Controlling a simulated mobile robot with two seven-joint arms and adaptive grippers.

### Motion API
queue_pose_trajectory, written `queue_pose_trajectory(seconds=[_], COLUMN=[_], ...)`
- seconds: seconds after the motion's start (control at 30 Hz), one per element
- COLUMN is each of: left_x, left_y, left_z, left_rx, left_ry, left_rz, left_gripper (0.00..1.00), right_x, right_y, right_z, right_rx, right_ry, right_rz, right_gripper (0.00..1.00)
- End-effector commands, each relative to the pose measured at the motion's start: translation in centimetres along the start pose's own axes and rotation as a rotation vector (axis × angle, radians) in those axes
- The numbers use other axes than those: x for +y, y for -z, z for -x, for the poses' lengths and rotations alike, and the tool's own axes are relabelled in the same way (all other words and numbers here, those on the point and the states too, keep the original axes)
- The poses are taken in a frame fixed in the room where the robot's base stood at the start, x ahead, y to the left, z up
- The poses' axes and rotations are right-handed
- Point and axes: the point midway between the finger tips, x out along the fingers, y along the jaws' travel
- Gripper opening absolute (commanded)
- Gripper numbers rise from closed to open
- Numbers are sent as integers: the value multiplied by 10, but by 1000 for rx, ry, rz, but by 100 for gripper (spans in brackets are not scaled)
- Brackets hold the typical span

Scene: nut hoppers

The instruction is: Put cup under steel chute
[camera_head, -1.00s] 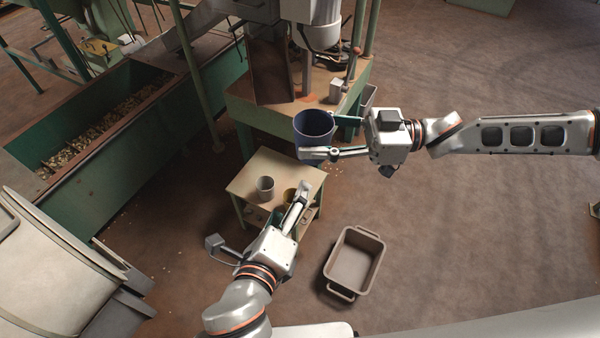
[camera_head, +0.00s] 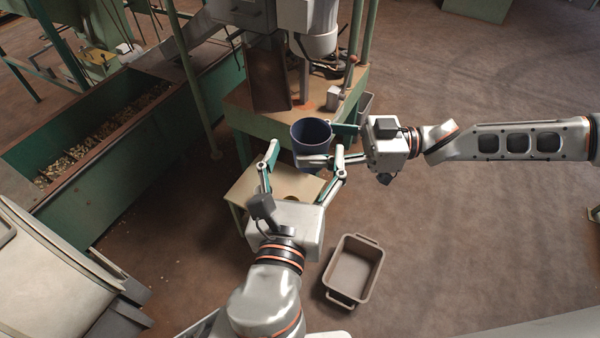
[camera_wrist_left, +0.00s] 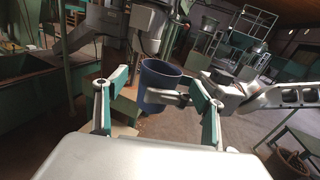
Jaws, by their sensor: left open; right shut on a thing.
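The dark blue cup (camera_head: 310,137) is upright in the air, in front of the green machine stand. It also shows in the left wrist view (camera_wrist_left: 160,90). My right gripper (camera_head: 322,146) is shut on it from the right side. My left gripper (camera_head: 305,157) is open, its two fingers pointing at the cup, one on either side; I cannot tell whether they touch it. In the left wrist view the cup appears between these fingers. A dark sloping metal chute (camera_head: 270,78) stands on the green stand (camera_head: 245,112), behind the cup.
A small table (camera_head: 245,190) stands below the cup, partly hidden by my left gripper; a round dark shape shows on it. A brown tub (camera_head: 352,270) lies on the floor at right. A long green trough (camera_head: 75,195) of nuts is at left.

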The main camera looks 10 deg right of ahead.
Motion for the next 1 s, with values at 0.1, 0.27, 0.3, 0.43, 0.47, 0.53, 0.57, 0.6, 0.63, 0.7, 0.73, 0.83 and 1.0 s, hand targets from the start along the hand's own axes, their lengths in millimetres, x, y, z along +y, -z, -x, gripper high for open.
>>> queue_pose_trajectory(seconds=[0.1,0.27,0.3,0.43,0.47,0.53,0.57,0.6,0.63,0.7,0.73,0.83,1.0], left_x=[0,0,0,0,0,0,0,0,0,0,0,0,1], left_y=[-1,0,-1,0,0,0,0,0,0,0,0,0,0], left_z=[-21,-43,-47,-56,-57,-58,-59,-59,-59,-59,-59,-59,-59], left_rx=[-2,-2,-2,0,0,0,0,0,0,0,1,0,0], left_ry=[-1,0,-1,-1,0,0,0,0,0,0,0,0,-1], left_rz=[-1,0,0,1,1,2,2,2,2,2,2,2,1], left_gripper=[69,69,69,69,69,69,69,69,69,69,69,56,29], right_x=[0,0,0,0,0,0,0,0,0,0,0,0,0], right_y=[0,0,0,0,0,0,0,0,0,0,0,0,0], right_z=[0,0,0,0,0,0,0,0,0,0,0,0,0], right_rx=[0,0,0,0,0,0,0,0,0,0,0,0,0], right_ry=[0,0,0,0,0,0,0,0,0,0,0,0,0], right_rz=[0,0,0,0,0,0,0,0,0,0,0,0,0], right_gripper=[26,26,26,26,26,26,26,26,26,26,26,26,26])
